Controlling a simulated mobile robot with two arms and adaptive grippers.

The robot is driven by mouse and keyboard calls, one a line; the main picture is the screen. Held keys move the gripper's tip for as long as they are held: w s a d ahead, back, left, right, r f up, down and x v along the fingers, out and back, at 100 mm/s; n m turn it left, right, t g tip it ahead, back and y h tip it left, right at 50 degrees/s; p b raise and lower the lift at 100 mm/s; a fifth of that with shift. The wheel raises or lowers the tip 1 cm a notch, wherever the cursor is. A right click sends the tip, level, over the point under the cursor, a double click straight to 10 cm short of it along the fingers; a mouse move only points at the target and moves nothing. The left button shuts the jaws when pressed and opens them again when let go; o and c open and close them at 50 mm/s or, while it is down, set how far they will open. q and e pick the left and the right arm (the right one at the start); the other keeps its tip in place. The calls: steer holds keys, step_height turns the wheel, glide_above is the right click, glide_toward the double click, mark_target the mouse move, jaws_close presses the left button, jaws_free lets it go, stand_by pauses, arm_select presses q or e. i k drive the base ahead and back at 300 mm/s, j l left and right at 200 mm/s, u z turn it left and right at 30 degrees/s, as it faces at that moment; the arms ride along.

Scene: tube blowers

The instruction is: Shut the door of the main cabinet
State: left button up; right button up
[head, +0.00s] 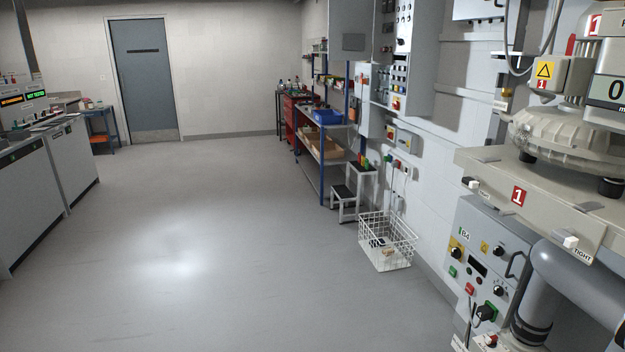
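A grey wall cabinet (424,60) hangs on the right wall, and it appears to be the main cabinet. Its inside shows, with switches and electrical modules (397,75). A pale door panel (353,17) with a dark grey rectangle on it stands out from the cabinet's far left side, so the door looks open. The top of the cabinet and door is cut off by the picture's edge. Neither of my grippers is in view.
A large machine (562,185) with a thick grey pipe (580,285) fills the near right. A white wire basket (388,240) and a step stool (350,195) stand below the cabinet along the wall. A blue-framed shelf bench (322,165) is beyond. The grey floor (190,240) is clear.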

mark_target(350, 22)
steer(key=i+j+u, duration=0.1)
steer(key=i+u, duration=0.35)
steer(key=i, duration=1.85)
